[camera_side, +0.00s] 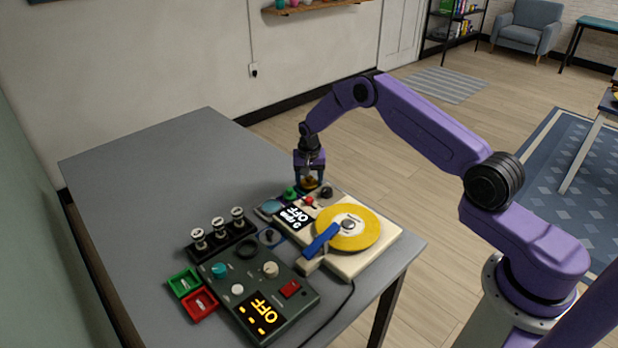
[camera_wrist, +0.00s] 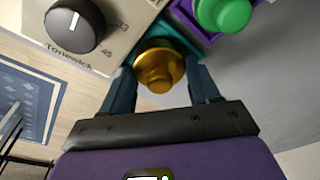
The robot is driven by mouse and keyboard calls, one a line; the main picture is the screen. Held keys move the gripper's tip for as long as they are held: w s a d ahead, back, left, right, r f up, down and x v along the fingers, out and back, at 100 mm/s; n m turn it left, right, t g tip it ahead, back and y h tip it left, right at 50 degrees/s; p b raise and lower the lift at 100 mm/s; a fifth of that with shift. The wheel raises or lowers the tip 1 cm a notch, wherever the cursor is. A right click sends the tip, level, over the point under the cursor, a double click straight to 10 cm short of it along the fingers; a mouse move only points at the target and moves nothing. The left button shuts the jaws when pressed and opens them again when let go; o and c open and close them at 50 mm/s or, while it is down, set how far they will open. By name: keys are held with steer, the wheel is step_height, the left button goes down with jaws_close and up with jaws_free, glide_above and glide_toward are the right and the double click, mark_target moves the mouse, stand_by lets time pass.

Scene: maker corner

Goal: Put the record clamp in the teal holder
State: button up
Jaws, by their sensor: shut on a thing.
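The record clamp, a gold stepped knob (camera_wrist: 158,66), is between the two fingers of my gripper (camera_wrist: 160,88) in the wrist view. My gripper (camera_side: 309,180) is shut on it and points down at the far edge of the turntable in the side view, where the clamp (camera_side: 309,184) shows small. The teal holder (camera_wrist: 181,40) lies directly behind the clamp in the wrist view, with only parts of its edge showing. The clamp covers most of it, so I cannot tell whether the clamp is inside or just above it.
A green knob (camera_wrist: 226,12) sits in a purple holder (camera_wrist: 188,8) beside the teal one. The turntable's black dial (camera_wrist: 76,24) is close on the other side. A yellow record (camera_side: 362,233), blue tonearm (camera_side: 320,241) and dark control box (camera_side: 259,287) stand nearer. The table's far left (camera_side: 150,160) is clear.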

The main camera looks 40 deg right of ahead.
steer(key=shift+f, duration=0.2)
steer(key=o, duration=1.3)
steer(key=shift+d, duration=0.1)
steer(key=shift+s+f, duration=0.1)
steer(key=shift+s, duration=0.05)
steer(key=shift+d, duration=0.1)
steer(key=shift+a+r, duration=0.2)
steer(key=shift+r, duration=3.4)
